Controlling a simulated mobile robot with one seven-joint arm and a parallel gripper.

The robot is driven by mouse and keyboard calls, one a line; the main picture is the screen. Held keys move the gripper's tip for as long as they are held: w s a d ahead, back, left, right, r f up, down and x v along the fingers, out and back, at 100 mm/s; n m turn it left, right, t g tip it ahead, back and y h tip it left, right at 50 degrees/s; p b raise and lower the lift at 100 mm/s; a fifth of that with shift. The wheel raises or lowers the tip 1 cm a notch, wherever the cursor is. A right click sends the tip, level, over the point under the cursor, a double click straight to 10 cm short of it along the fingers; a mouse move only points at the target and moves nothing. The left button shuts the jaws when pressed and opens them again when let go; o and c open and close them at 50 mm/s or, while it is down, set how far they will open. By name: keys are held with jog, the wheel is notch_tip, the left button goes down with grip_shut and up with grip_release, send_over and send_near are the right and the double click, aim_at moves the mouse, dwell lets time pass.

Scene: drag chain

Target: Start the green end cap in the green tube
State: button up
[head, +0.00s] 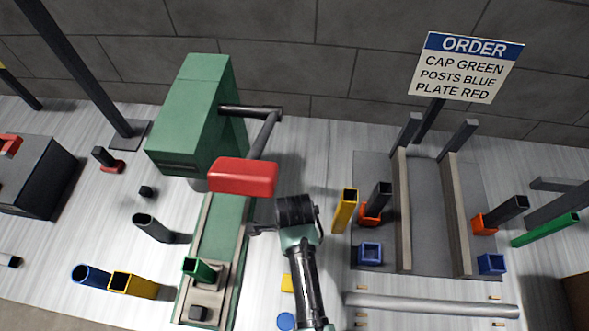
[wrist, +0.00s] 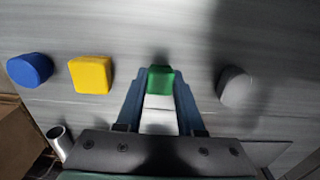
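A green tube (head: 198,268) with a dark open end stands on the bed in front of the green press. The green end cap (wrist: 160,79) is between my fingertips in the wrist view; in the head view my arm hides it. My gripper (wrist: 160,92) has one finger on each side of the cap. I cannot tell whether the fingers touch it. In the head view my gripper (head: 262,230) is right of the press bed, to the right of and beyond the tube.
A yellow cap (wrist: 91,75), a blue cap (wrist: 30,69) and a grey cap (wrist: 236,87) lie in the same row. The press's red pad (head: 243,177) overhangs near my gripper. A yellow tube (head: 345,211) stands to the right. A grey bar (head: 430,304) lies in front.

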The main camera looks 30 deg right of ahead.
grip_shut()
jog(key=shift+r, duration=0.1)
